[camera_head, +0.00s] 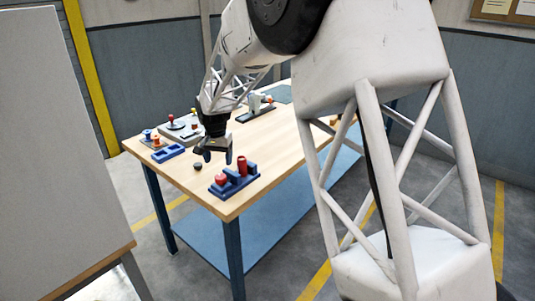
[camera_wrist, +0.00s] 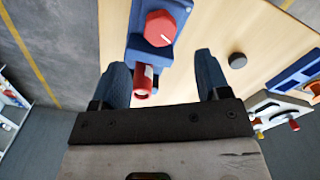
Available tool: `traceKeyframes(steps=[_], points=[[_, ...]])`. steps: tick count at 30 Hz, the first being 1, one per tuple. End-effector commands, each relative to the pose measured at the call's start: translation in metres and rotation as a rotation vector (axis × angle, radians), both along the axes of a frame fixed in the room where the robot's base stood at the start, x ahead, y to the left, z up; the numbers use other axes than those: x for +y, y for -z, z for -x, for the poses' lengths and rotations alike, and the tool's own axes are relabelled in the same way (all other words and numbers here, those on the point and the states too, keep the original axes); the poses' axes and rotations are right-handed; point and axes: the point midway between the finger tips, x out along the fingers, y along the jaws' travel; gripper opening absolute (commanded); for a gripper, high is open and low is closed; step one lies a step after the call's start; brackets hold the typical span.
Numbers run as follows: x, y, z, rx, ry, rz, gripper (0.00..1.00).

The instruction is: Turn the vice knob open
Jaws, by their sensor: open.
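The blue vice (camera_head: 233,184) sits near the front corner of the wooden table. Its red knob (camera_head: 221,180) faces up at one end, and the knob shows a white mark in the wrist view (camera_wrist: 160,28). A red cylinder (camera_head: 242,166) stands at the vice's other end; it also shows in the wrist view (camera_wrist: 143,80), between my fingers in the picture. My gripper (camera_head: 218,157) is open, fingers down, over the table beside the vice. In the wrist view my gripper (camera_wrist: 161,60) has its two blue fingers well apart. The knob lies beyond the fingertips, apart from them.
A dark round piece (camera_head: 198,166) lies on the table left of the vice. A blue tray (camera_head: 168,153) and a grey panel with a red-topped lever (camera_head: 171,118) are farther left. Another fixture (camera_head: 256,107) stands at the back. The table edge (camera_head: 229,219) is close to the vice.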

Motion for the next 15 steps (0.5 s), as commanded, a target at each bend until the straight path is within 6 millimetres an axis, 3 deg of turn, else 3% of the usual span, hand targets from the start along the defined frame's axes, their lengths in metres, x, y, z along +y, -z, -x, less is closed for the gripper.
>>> traceKeyframes(steps=[15], points=[[-0.044, -0.041, 0.04, -0.024, -0.026, -0.007, 0.69]])
